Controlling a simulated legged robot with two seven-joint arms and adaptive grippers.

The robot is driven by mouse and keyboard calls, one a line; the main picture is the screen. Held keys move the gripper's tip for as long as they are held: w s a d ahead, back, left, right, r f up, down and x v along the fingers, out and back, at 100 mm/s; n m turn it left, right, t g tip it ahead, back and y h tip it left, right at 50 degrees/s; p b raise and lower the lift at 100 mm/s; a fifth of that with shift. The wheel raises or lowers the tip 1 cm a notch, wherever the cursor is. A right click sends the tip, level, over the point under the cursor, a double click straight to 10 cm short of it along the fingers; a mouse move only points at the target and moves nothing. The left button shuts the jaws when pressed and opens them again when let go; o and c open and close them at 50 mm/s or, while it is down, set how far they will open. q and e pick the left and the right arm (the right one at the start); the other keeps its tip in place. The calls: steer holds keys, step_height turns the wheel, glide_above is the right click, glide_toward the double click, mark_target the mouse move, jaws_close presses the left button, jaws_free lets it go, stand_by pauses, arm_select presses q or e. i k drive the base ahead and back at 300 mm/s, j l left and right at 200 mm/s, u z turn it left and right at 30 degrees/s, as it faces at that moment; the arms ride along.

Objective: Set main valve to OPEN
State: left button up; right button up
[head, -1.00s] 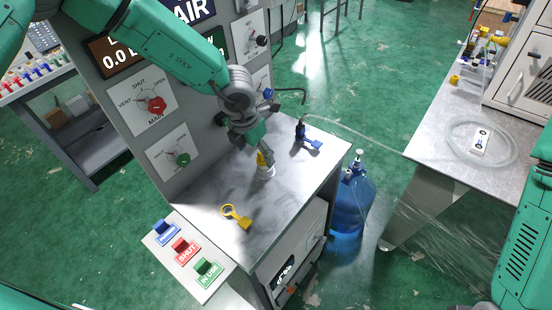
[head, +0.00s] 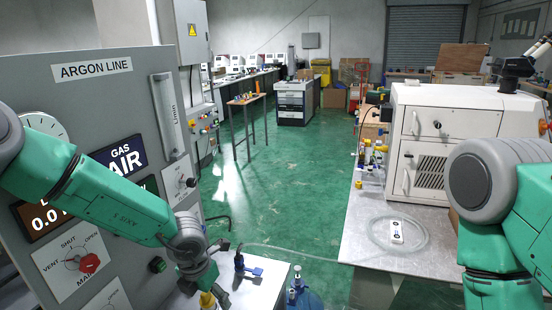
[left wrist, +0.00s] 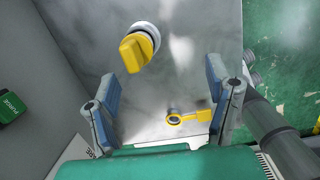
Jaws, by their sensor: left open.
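The main valve is a red knob (head: 90,263) on a white plate marked VENT, SHUT and OPEN, on the grey argon panel (head: 130,100). The mark its pointer faces is too small to tell. My left gripper (head: 203,284) is right of and below this knob, pointing down over the grey bench. In the left wrist view its fingers (left wrist: 160,82) are open, with nothing between them. My right gripper is out of view.
A black fitting with a blue lever (head: 250,270) stands on the bench, right of my left gripper. A green PURGE block (left wrist: 10,107) is at the left. A second bench (head: 375,240) with coiled clear tubing stands at the right. Green floor (head: 290,180) is open between them.

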mark_target(89, 264)
steer(key=k+u, duration=0.1)
steer(key=k, duration=1.05)
